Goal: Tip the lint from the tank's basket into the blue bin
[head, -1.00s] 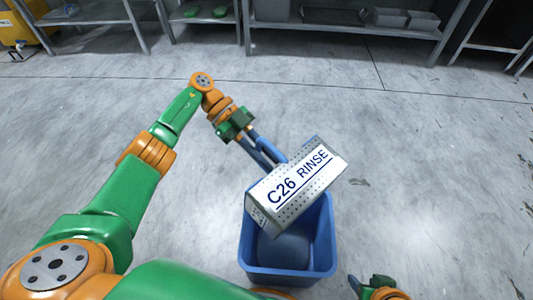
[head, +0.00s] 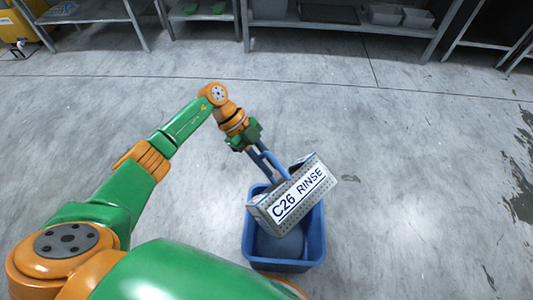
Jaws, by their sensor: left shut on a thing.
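My left gripper (head: 247,138) is shut on the blue handle (head: 268,163) of the perforated metal basket. The basket (head: 318,191) carries a white label reading "C26 RINSE" and is held tilted over the blue bin (head: 306,264). The bin stands on the floor in front of me. A rounded, darker blue-grey mass (head: 280,244) shows inside the bin below the basket; I cannot tell whether it is lint. The inside of the basket is mostly hidden. My right gripper is not in view.
Grey metal shelving (head: 345,27) stands along the back, with grey bins (head: 385,14) and green items (head: 205,9) on it. A yellow object (head: 16,30) is at the far left. The concrete floor around the bin is clear.

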